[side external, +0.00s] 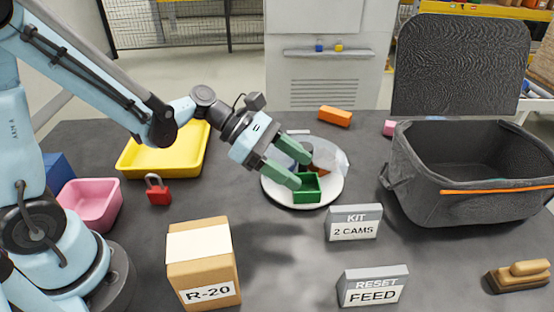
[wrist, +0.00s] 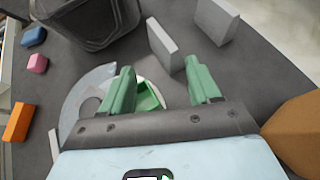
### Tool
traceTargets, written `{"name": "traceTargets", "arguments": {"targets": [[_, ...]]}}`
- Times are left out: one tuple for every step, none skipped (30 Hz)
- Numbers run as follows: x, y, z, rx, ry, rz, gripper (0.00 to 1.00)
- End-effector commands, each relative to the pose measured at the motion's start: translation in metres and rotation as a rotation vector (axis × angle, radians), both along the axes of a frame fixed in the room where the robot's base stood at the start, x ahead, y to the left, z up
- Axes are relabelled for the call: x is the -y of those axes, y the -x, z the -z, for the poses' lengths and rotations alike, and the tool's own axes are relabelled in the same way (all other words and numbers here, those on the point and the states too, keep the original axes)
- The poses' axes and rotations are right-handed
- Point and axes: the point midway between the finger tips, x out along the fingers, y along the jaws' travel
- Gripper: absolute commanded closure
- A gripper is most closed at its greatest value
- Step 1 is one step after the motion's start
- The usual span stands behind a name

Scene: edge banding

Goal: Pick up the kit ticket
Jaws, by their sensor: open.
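The kit ticket (side external: 354,223) is a small grey block with a white front reading "KIT 2 CAMS". It stands on the dark table, right of and nearer than the round white plate (side external: 276,192). In the wrist view the kit ticket (wrist: 163,45) appears as a plain grey slab beyond the fingertips, with its label not visible. My gripper (side external: 297,167) has green fingers spread apart over the plate, beside a small green open box (side external: 308,188). In the wrist view my gripper (wrist: 162,75) is open with nothing held; the green box (wrist: 148,97) shows behind the left finger.
A similar "RESET FEED" block (side external: 373,286) stands nearer the front. An R-20 carton (side external: 203,262) is front left, a grey open bag (side external: 455,200) right, and a brush (side external: 518,276) front right. A yellow tray (side external: 137,160), pink bin (side external: 92,207) and red padlock (side external: 158,193) are left.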

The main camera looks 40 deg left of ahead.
Motion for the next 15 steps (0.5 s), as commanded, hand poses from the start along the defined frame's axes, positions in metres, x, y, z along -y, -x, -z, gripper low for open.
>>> {"name": "traceTargets", "arguments": {"targets": [[0.002, -0.001, 0.001, -0.019, 0.021, -0.008, 0.38], [0.003, -0.001, 0.001, -0.027, 0.028, -0.01, 0.38], [0.005, -0.002, 0.002, -0.033, 0.034, -0.012, 0.38], [0.008, -0.003, 0.004, -0.034, 0.037, -0.012, 0.38], [0.011, -0.004, 0.005, -0.035, 0.037, -0.012, 0.38], [0.016, -0.006, 0.008, -0.035, 0.037, -0.012, 0.38], [0.019, -0.007, 0.01, -0.035, 0.036, -0.01, 0.38], [0.024, -0.009, 0.013, -0.034, 0.036, -0.01, 0.38], [0.029, -0.011, 0.016, -0.034, 0.035, -0.01, 0.38], [0.033, -0.013, 0.018, -0.033, 0.035, -0.009, 0.38], [0.037, -0.014, 0.02, -0.033, 0.034, -0.01, 0.38], [0.042, -0.016, 0.023, -0.033, 0.034, -0.01, 0.38], [0.045, -0.018, 0.025, -0.033, 0.034, -0.011, 0.38], [0.048, -0.019, 0.027, -0.032, 0.034, -0.012, 0.38], [0.051, -0.02, 0.029, -0.033, 0.034, -0.011, 0.38]]}}
